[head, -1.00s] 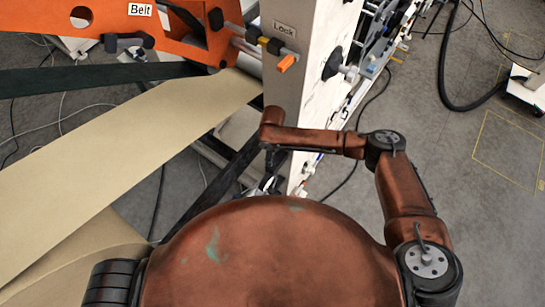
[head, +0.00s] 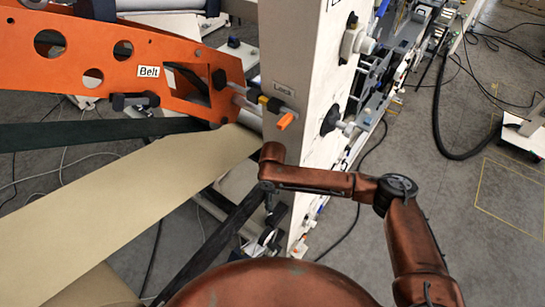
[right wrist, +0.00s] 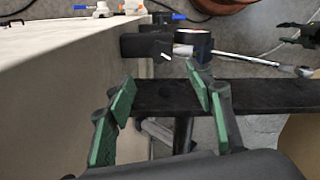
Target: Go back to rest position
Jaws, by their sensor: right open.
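My right arm comes in from the right in the head view and bends down beside the white machine column (head: 290,65). My right gripper (head: 268,208) hangs small and dark below the copper wrist, partly hidden there. In the right wrist view my right gripper (right wrist: 168,95) shows two green-padded fingers standing apart, with nothing held between them. A dark bar (right wrist: 265,97) runs behind the fingers. Dark, green-padded fingers that look like my left gripper (right wrist: 303,30) show at the right edge of that view, cut off. The left arm is not seen in the head view.
The orange belt frame (head: 120,50) and a wide kraft paper web (head: 130,200) fill the left. An orange-tipped lever (head: 286,121) and a black knob (head: 331,118) stick out of the column. Open grey floor (head: 400,125) lies to the right.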

